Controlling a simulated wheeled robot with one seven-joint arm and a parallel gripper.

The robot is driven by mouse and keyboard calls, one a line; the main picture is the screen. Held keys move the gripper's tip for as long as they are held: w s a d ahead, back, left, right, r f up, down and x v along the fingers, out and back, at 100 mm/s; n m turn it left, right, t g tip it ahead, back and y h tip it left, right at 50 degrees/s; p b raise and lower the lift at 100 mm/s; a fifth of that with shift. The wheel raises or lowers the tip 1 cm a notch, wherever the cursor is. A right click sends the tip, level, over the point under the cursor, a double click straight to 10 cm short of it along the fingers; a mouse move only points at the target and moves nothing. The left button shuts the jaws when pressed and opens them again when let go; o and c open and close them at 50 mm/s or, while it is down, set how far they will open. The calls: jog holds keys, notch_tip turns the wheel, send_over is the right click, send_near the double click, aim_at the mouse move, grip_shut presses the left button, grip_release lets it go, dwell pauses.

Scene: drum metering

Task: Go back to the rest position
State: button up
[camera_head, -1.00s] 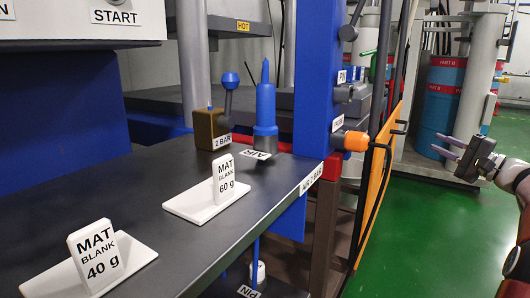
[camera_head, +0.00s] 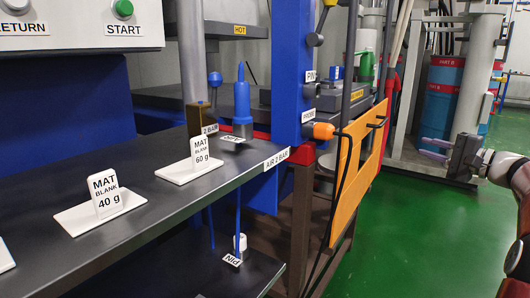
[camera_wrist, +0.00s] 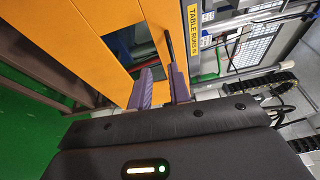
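My gripper (camera_head: 423,147) is at the right of the head view, held out over the green floor. Its two purple fingers point left, are apart and have nothing between them. In the wrist view my gripper (camera_wrist: 161,72) also shows its two fingers apart, with an orange frame (camera_wrist: 110,40) behind the gap. No held object shows. My arm extends from the right edge of the head view.
A dark bench (camera_head: 150,205) at left carries white mat blank stands (camera_head: 104,195), (camera_head: 199,155). An orange panel (camera_head: 345,190) hangs beside a blue post (camera_head: 292,70). Red-and-blue drums (camera_head: 440,105) stand behind my gripper. The green floor (camera_head: 400,240) is open at lower right.

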jog(key=s+a+f+n+g+h+p, duration=0.15)
jog(key=s+a+g+p, duration=0.35)
jog(key=a, duration=0.8)
jog(key=s+a+f+n+g+h, duration=0.1)
jog(key=s+a+n+g+h, duration=0.2)
jog(key=s+a, duration=0.7)
jog(key=s+a+f+n+h+p, duration=0.2)
jog(key=s+f+n+h, duration=0.1)
jog(key=s, duration=0.7)
jog(key=s+a+f+n+g+h+p, duration=0.1)
jog(key=s+a+f+n+h+p, duration=0.1)
jog(key=s, duration=0.8)
notch_tip(320, 180, down, 2)
jog(key=shift+a+f+n+h+p, duration=0.2)
jog(key=shift+n+h+p, duration=0.4)
jog(key=shift+n, duration=0.35)
